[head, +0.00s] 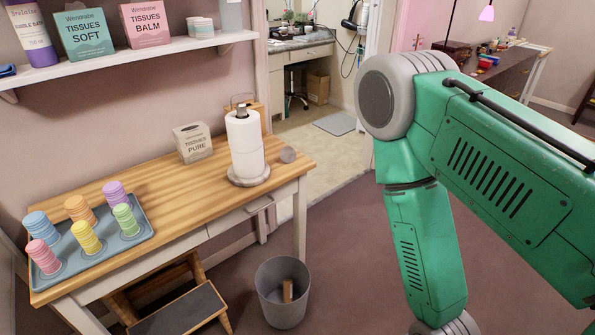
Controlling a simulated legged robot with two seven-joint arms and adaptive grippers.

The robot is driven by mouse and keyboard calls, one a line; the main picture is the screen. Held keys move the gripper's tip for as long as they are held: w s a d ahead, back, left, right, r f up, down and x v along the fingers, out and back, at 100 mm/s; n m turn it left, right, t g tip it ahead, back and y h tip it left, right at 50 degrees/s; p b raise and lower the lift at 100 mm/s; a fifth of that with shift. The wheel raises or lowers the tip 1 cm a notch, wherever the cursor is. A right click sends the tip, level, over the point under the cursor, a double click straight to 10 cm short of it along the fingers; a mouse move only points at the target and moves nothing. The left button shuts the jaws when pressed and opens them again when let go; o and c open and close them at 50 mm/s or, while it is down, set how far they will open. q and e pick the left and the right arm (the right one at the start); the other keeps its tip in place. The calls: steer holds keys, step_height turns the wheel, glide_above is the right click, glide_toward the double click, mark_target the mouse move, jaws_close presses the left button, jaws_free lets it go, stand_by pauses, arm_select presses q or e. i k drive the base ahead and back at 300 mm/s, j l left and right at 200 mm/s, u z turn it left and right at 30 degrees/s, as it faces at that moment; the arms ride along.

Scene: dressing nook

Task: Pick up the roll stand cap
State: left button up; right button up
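A paper towel roll (245,147) stands upright on a round grey roll stand (249,177) near the right end of the wooden table (180,190). The stand's rod (241,111) pokes out of the top of the roll. A small round grey piece (288,155), which looks like the roll stand cap, lies on the tabletop just right of the roll, near the table's right edge. My green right arm fills the right side of the head view, with its gripper out of the picture. My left gripper is not in view.
A blue tray (146,240) with several colored ribbed cups sits at the table's left end. A grey bin (283,312) and step stool (178,312) are on the floor. The tabletop's middle is clear.

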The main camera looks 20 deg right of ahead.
mark_target(288, 154)
steer(key=k+u, duration=0.15)
steer(key=u, duration=0.35)
steer(key=k+u, duration=0.1)
steer(key=u, duration=0.35)
steer(key=k+j+u, duration=0.1)
steer(key=u, duration=0.4)
steer(key=l+u, duration=0.5)
steer(key=k+l+u, duration=0.1)
steer(key=l+u, duration=0.2)
steer(key=u, duration=0.2)
steer(key=k+l+u, duration=0.2)
steer(key=l+u, duration=0.25)
steer(key=j, duration=0.05)
